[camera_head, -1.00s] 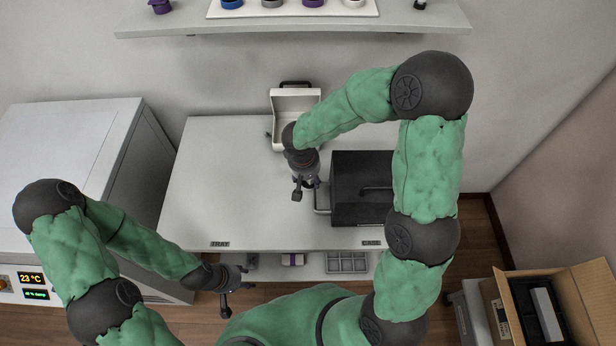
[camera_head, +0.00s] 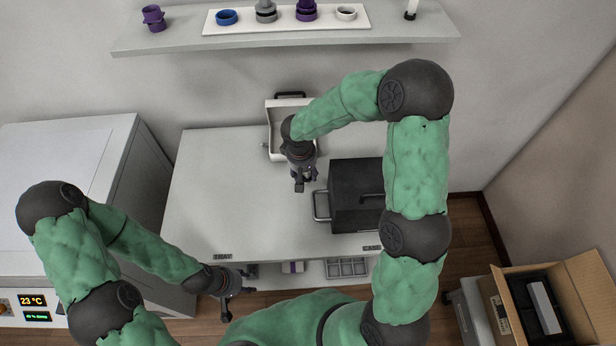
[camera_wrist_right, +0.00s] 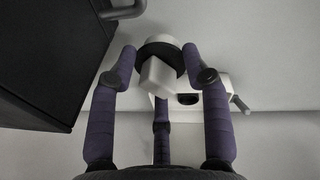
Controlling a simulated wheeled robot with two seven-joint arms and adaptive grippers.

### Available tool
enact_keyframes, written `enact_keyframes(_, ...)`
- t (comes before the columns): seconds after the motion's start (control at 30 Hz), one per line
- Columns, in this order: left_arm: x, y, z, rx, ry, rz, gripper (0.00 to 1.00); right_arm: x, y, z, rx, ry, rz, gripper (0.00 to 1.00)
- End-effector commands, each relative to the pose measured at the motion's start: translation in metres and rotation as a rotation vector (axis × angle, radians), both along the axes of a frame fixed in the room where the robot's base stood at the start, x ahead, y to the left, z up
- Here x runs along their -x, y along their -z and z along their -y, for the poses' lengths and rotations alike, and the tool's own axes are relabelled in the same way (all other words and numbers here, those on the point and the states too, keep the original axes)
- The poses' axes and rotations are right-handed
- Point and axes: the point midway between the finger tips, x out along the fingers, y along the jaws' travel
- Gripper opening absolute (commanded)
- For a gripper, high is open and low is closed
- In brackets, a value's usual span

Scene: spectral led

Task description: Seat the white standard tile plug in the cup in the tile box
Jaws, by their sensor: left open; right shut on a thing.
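In the right wrist view, my right gripper (camera_wrist_right: 160,85) is shut on a white plug (camera_wrist_right: 157,77), a squarish white block with a dark ring and a pale round part behind it. In the head view, my right gripper (camera_head: 304,182) is above the table, in front of the open white tile box (camera_head: 275,140). The arm partly covers the box, and the cup inside it cannot be made out. Part of a white body with a dark round spot (camera_wrist_right: 188,99) shows behind the fingers in the wrist view. My left gripper (camera_head: 228,303) is open, low by the table's front edge.
A black case (camera_head: 352,185) with a handle stands right of my right gripper, close to it. The left table top (camera_head: 215,185) is clear. A shelf (camera_head: 190,40) holds rings and plugs. An open carton (camera_head: 580,300) is at lower right, and a grey cabinet (camera_head: 60,170) at left.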

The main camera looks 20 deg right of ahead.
Motion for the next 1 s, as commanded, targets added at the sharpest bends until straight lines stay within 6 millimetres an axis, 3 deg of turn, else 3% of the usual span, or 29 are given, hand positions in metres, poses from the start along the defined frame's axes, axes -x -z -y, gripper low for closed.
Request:
enact_keyframes(0.6, 0.000, -0.057, 0.000, 0.000, 0.000, 0.000, 0.45, -0.119, -0.016, 0.009, -0.013, -0.445, -0.016, 0.14)
enact_keyframes(1.0, 0.000, -0.091, 0.000, 0.000, 0.000, 0.000, 0.45, -0.183, -0.019, 0.018, -0.011, -0.756, 0.008, 0.14)
